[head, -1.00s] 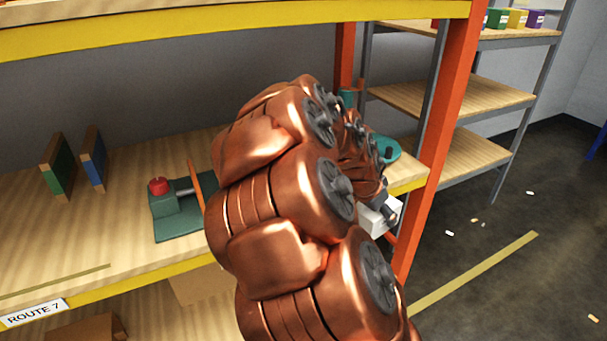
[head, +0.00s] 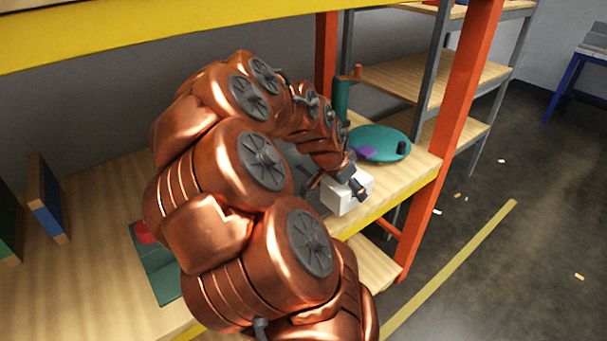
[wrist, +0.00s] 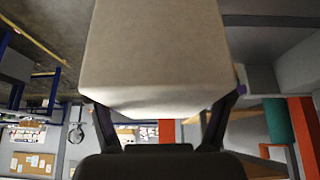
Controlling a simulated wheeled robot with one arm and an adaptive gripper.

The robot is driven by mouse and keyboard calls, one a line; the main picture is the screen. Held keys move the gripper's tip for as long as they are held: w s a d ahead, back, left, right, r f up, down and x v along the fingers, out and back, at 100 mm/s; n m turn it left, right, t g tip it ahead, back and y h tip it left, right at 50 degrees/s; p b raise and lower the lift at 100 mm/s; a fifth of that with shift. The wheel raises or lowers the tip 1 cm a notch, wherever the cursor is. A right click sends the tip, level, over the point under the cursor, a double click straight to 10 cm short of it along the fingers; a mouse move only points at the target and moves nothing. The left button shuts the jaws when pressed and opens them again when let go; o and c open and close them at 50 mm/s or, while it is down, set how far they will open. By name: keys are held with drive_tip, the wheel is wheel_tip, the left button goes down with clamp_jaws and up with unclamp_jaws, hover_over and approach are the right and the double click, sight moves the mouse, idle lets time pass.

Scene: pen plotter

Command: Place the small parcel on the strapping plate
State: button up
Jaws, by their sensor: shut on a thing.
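The small parcel is a white box (head: 346,198), held in my gripper (head: 352,185) over the front edge of the shelf at right. In the wrist view the parcel (wrist: 155,55) fills the upper middle, between the two dark fingers. A round teal plate (head: 375,140) with a purple piece and a black knob lies on the shelf just behind and right of the parcel. A grey flat surface (head: 302,168) shows partly behind my arm. I cannot tell for certain which of these is the strapping plate. Whether the parcel touches the shelf is unclear.
A teal post (head: 341,100) with an orange top stands left of the round plate. An orange upright (head: 455,130) rises at the shelf's right end. A teal base with a red button (head: 146,232) is partly hidden by my arm. Blue (head: 46,205) and green boards stand at left.

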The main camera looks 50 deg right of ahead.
drive_tip(key=w+d+p, duration=0.1)
drive_tip(key=w+d, duration=0.1)
drive_tip(key=w, duration=0.2)
drive_tip(key=w+d+f+p, duration=0.1)
drive_tip(key=w+d, duration=0.2)
drive_tip(key=w, duration=0.2)
drive_tip(key=w+d+p, duration=0.1)
drive_tip(key=w+d, duration=0.2)
drive_tip(key=w, duration=0.2)
drive_tip(key=shift+d+f, duration=0.1)
drive_tip(key=shift+f, duration=0.15)
drive_tip(key=shift+f+p, duration=0.7)
drive_tip(key=shift+f, duration=1.1)
drive_tip(key=shift+f, duration=0.1)
drive_tip(key=o, duration=1.7)
drive_tip(key=b+v, duration=0.2)
drive_tip(key=v, duration=1)
drive_tip(key=shift+b, duration=0.35)
drive_tip(key=shift+s, duration=0.15)
